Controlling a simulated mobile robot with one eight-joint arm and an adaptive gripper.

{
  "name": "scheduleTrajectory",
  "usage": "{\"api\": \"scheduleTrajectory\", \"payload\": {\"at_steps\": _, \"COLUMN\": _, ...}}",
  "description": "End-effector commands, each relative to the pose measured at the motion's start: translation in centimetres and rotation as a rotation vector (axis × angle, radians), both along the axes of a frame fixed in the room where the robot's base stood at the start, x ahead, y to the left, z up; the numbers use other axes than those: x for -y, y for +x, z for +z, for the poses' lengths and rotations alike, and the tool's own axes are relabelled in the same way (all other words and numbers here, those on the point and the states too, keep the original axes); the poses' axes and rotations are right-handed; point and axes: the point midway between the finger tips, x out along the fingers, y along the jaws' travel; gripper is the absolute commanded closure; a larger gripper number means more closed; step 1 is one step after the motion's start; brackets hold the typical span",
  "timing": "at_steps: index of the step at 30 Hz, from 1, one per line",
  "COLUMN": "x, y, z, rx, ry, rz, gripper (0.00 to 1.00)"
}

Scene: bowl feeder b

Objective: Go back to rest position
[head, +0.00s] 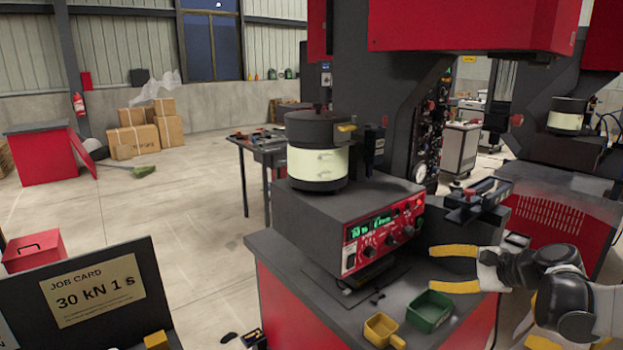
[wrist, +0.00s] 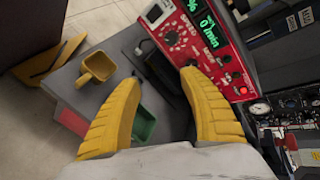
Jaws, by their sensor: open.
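My gripper (head: 455,270) has yellow fingers and is spread open with nothing between them. In the head view it reaches in from the right, above the right side of the red and grey bench. In the wrist view my gripper (wrist: 160,110) looks down on the bench, with a green tray (wrist: 144,124) partly hidden behind the left finger. The bowl feeder (head: 318,165) stands on a control box (head: 375,240) with a red panel and green digits. The panel also shows in the wrist view (wrist: 180,38).
A yellow scoop (head: 381,330) and the green tray (head: 430,311) lie on the bench front. A job card board (head: 97,292) reading "30 kN 1 s" stands at lower left. A dark machine column (head: 365,85) rises behind the feeder. Open floor (head: 190,220) lies to the left.

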Motion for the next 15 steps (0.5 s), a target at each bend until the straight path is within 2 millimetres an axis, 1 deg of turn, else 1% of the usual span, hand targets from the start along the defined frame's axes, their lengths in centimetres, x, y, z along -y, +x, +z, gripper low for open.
{"api": "scheduleTrajectory", "payload": {"at_steps": 1, "x": -2.5, "y": -1.7, "z": 0.6, "rx": 0.001, "ry": -0.092, "rz": 0.045, "gripper": 0.50}}
{"api": "scheduleTrajectory", "payload": {"at_steps": 2, "x": -3.6, "y": -2.7, "z": 0.7, "rx": 0.002, "ry": -0.153, "rz": 0.072, "gripper": 0.50}}
{"api": "scheduleTrajectory", "payload": {"at_steps": 3, "x": -4.9, "y": -4.1, "z": 0.8, "rx": 0.008, "ry": -0.236, "rz": 0.110, "gripper": 0.50}}
{"api": "scheduleTrajectory", "payload": {"at_steps": 5, "x": -6.7, "y": -6.4, "z": 0.9, "rx": 0.018, "ry": -0.361, "rz": 0.170, "gripper": 0.50}}
{"api": "scheduleTrajectory", "payload": {"at_steps": 6, "x": -7.8, "y": -8.0, "z": 1.0, "rx": 0.026, "ry": -0.444, "rz": 0.212, "gripper": 0.50}}
{"api": "scheduleTrajectory", "payload": {"at_steps": 8, "x": -9.1, "y": -10.5, "z": 0.9, "rx": 0.044, "ry": -0.568, "rz": 0.279, "gripper": 0.50}}
{"api": "scheduleTrajectory", "payload": {"at_steps": 9, "x": -9.8, "y": -12.2, "z": 0.8, "rx": 0.057, "ry": -0.650, "rz": 0.326, "gripper": 0.50}}
{"api": "scheduleTrajectory", "payload": {"at_steps": 10, "x": -10.2, "y": -13.5, "z": 0.7, "rx": 0.067, "ry": -0.713, "rz": 0.361, "gripper": 0.50}}
{"api": "scheduleTrajectory", "payload": {"at_steps": 12, "x": -11.0, "y": -16.5, "z": 0.3, "rx": 0.095, "ry": -0.858, "rz": 0.446, "gripper": 0.50}}
{"api": "scheduleTrajectory", "payload": {"at_steps": 15, "x": -11.5, "y": -20.4, "z": -0.4, "rx": 0.142, "ry": -1.057, "rz": 0.571, "gripper": 0.50}}
